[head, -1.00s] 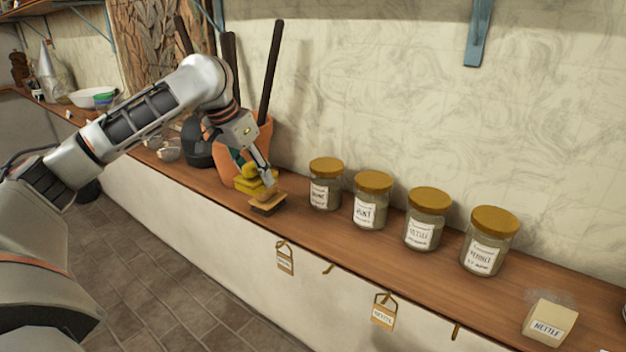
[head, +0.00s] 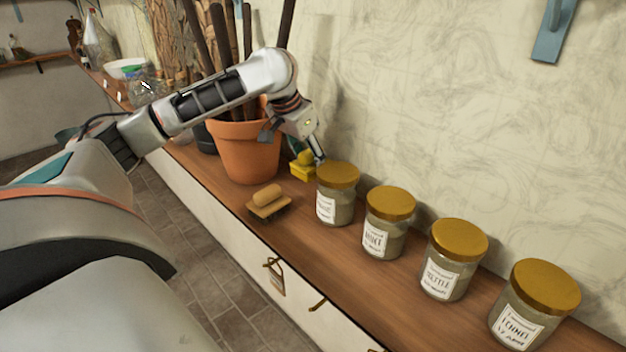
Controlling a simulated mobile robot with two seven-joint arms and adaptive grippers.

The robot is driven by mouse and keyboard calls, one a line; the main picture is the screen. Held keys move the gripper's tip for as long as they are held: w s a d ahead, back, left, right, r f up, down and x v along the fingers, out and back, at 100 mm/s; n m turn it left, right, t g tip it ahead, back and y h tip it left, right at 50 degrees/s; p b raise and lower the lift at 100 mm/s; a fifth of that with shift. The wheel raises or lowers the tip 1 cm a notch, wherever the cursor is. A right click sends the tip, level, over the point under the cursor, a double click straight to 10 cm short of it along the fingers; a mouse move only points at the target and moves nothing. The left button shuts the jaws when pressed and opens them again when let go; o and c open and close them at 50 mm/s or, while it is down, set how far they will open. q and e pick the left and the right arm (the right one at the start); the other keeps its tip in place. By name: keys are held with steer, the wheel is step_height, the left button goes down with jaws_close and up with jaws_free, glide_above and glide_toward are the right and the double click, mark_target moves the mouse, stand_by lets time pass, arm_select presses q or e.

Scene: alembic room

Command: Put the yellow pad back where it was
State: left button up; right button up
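The yellow pad (head: 302,172) is a small yellow block with a rounded top, on or just above the wooden counter between the clay pot and the first jar, near the wall. My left gripper (head: 308,157) reaches over the pot's right side and points down, its fingers at the pad's rounded top. It appears shut on the pad, though the far finger is mostly hidden. Whether the pad's underside touches the counter is not clear. My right gripper is not in view.
A wooden brush (head: 268,203) lies on the counter near its front edge. The clay pot (head: 247,153) stands left of the pad. Several gold-lidded jars, the nearest to the pad being this one (head: 337,193), run to the right. Counter between brush and jars is clear.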

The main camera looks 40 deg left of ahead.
mark_target(301, 155)
arm_select(q)
steer(key=shift+w+f, duration=0.1)
steer(key=shift+f, duration=2.6)
steer(key=shift+f, duration=0.1)
steer(key=o, duration=1.1)
steer(key=v, duration=1.2)
